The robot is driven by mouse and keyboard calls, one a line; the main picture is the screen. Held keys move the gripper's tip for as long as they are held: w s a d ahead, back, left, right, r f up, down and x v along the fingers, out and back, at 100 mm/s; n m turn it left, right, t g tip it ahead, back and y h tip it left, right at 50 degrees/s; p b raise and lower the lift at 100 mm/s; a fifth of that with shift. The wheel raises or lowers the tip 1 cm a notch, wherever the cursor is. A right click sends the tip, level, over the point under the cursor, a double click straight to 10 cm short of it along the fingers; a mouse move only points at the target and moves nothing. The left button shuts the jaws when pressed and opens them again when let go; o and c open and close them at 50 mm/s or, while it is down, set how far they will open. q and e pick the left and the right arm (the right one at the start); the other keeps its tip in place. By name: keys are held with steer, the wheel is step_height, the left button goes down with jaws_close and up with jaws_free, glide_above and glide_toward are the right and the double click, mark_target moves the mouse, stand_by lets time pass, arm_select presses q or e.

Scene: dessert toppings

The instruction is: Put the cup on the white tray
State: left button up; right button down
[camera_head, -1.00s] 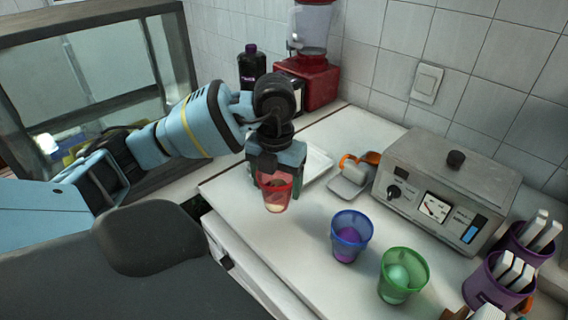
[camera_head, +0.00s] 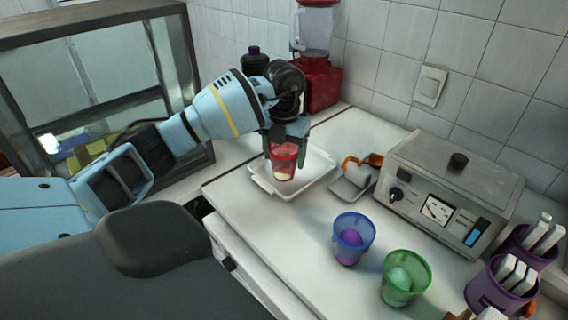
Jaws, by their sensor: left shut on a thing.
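A red see-through cup (camera_head: 284,163) with something pale in its bottom is held upright in my left gripper (camera_head: 286,142). The gripper's fingers are shut on it near its rim. The cup is over the white tray (camera_head: 318,178), in front of its middle as seen from the head. I cannot tell whether its base touches the tray. My right gripper is not in view.
A blue cup (camera_head: 353,239) and a green cup (camera_head: 405,278) stand on the white counter (camera_head: 290,235). A small dish (camera_head: 350,188) with an orange-handled scoop lies right of the tray.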

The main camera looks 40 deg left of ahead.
mark_target(284, 165)
arm_select(q)
step_height(284, 165, down, 4)
steer(key=shift+w+a+r, duration=0.15)
steer(key=shift+r, duration=0.1)
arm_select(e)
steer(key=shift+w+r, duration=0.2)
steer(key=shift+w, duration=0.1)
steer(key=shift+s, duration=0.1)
arm_select(q)
steer(key=shift+f, duration=0.15)
steer(key=o, duration=1)
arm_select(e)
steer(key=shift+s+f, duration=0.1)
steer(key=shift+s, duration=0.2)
